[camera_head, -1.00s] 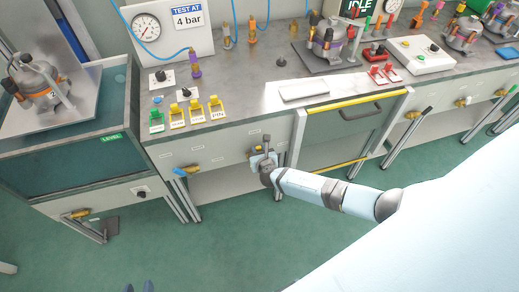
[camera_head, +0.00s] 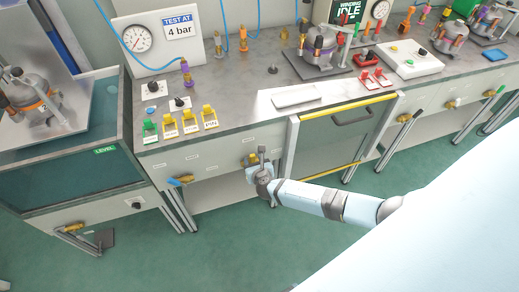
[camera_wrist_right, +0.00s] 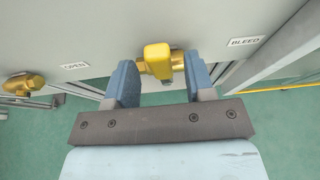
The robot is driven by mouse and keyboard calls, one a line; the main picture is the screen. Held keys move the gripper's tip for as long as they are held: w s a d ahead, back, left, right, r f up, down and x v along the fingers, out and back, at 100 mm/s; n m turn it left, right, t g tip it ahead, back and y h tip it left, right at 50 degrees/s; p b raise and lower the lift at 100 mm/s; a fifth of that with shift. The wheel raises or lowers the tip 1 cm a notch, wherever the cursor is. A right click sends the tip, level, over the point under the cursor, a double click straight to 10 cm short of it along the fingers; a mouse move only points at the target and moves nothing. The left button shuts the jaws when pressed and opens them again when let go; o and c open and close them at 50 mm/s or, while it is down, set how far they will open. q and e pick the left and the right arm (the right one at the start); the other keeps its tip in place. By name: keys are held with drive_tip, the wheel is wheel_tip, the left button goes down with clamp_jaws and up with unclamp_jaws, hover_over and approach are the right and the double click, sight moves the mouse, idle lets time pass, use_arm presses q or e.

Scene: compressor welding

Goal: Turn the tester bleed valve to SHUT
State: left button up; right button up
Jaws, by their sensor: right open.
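The bleed valve has a yellow handle (camera_wrist_right: 157,57) on a brass body, fixed to the grey front panel under the bench. It also shows as a small yellow part in the head view (camera_head: 250,160). A BLEED label (camera_wrist_right: 245,41) is to its right and an OPEN label (camera_wrist_right: 75,66) to its left. My right gripper (camera_wrist_right: 161,82) is open, its blue fingers on either side of the handle with gaps visible. In the head view, my right gripper (camera_head: 261,172) is at the panel and partly hides the valve. My left gripper is not in view.
Another brass valve (camera_wrist_right: 23,84) sits to the left on the panel. A blue-handled valve (camera_head: 180,181) is left of my gripper. The tester gauge (camera_head: 137,38), TEST AT 4 bar sign (camera_head: 179,26) and several yellow tags stand above. A yellow-edged drawer front (camera_head: 335,135) is to the right.

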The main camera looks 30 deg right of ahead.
drive_tip(key=v, duration=1.1)
drive_tip(key=shift+s+p, duration=0.35)
drive_tip(key=shift+p, duration=0.05)
drive_tip(key=shift+a, duration=0.15)
drive_tip(key=s+a+r+m+g+y+p, duration=0.35)
drive_tip(key=s+a+m, duration=0.6)
drive_tip(key=m, duration=0.65)
drive_tip(key=s+d+r+m+t+y, duration=0.1)
drive_tip(key=s+r+m+y, duration=0.2)
drive_tip(key=m, duration=1.1)
drive_tip(key=s+r, duration=0.3)
drive_tip(key=r, duration=0.2)
drive_tip(key=shift+s+r+p, duration=0.25)
drive_tip(key=shift+s+p, duration=0.15)
drive_tip(key=shift+d+t, duration=0.1)
drive_tip(key=shift+t, duration=0.15)
drive_tip(key=shift+c, duration=0.6)
drive_tip(key=shift+d+m, duration=0.15)
drive_tip(key=shift+m, duration=0.15)
